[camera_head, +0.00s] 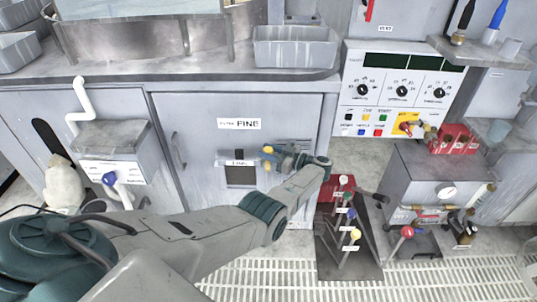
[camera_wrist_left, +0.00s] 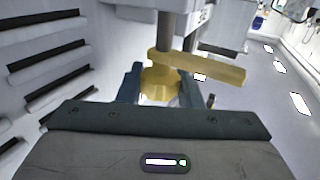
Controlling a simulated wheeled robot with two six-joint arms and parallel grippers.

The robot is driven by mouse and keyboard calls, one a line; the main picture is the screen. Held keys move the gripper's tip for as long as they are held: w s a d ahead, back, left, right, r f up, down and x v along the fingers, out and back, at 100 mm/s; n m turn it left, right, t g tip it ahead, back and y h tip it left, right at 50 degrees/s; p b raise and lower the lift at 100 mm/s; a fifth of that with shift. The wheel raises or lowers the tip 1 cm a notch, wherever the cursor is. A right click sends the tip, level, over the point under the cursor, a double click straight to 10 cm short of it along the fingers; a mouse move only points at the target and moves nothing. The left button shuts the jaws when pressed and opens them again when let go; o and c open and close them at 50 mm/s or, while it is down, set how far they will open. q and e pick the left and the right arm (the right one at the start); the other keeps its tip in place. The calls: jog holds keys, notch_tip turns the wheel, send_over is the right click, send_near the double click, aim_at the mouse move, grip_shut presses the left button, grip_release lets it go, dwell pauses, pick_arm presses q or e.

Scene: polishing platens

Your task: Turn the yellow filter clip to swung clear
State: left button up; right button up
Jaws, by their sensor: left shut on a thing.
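The yellow filter clip (camera_head: 268,150) is on the front of the grey cabinet, at the right end of the bracket below the FINE label. In the left wrist view its yellow bar (camera_wrist_left: 212,68) points right, with a round yellow hub (camera_wrist_left: 160,84) beneath it. My left gripper (camera_head: 272,158) is at the clip. In the left wrist view the dark fingers (camera_wrist_left: 162,88) of this gripper are shut on the hub, one on each side. The gripper partly hides the clip in the head view. My right gripper is not in view.
The cabinet door (camera_head: 190,125) has a dark square opening (camera_head: 241,176) under the bracket. A stand with coloured levers (camera_head: 347,210) stands right of my left forearm. A grey unit with a gauge (camera_head: 440,185) is further right. A floor grating (camera_head: 270,275) runs along the front.

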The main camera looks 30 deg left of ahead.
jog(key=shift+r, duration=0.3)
pick_arm(q)
jog(key=o, duration=0.9)
jog(key=shift+o, duration=0.2)
jog(key=shift+d, duration=0.1)
jog(key=shift+w+d+f, duration=0.1)
jog(key=shift+d, duration=0.25)
jog(key=w+d+b, duration=0.1)
jog(key=d+b, duration=0.2)
jog(key=d, duration=0.6)
jog(key=shift+d, duration=0.4)
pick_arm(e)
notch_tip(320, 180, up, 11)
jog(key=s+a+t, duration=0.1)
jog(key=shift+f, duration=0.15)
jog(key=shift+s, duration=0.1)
